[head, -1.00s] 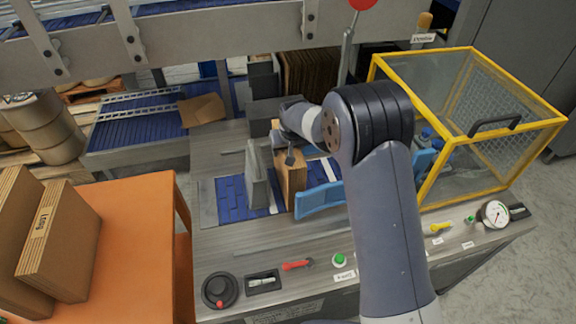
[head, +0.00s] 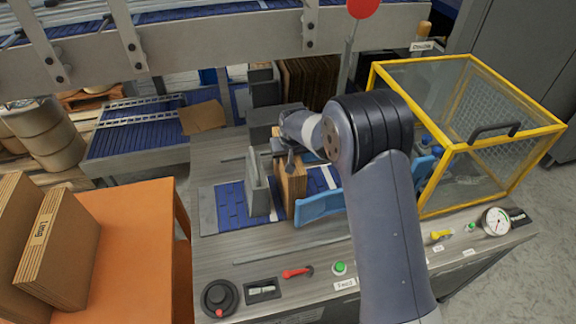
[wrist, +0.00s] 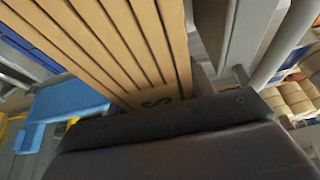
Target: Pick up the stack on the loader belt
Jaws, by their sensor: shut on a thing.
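The stack (head: 292,182) is a set of upright brown cardboard blanks on the blue loader belt (head: 231,205), between a grey plate (head: 257,186) on its left and a blue guide (head: 318,205) on its right. My gripper (head: 287,152) is at the top of the stack and shut on it. In the wrist view the stack's layered edges (wrist: 115,40) run up from the dark gripper body (wrist: 175,140), with part of a printed mark showing. The fingertips are hidden. I cannot tell whether the stack's bottom is clear of the belt.
A yellow-framed clear guard (head: 480,130) stands to the right. A control panel with a red lever (head: 297,272) and a gauge (head: 495,221) runs along the front. An orange table (head: 130,240) with more cardboard stacks (head: 62,250) is at left. A grey beam (head: 220,40) crosses above.

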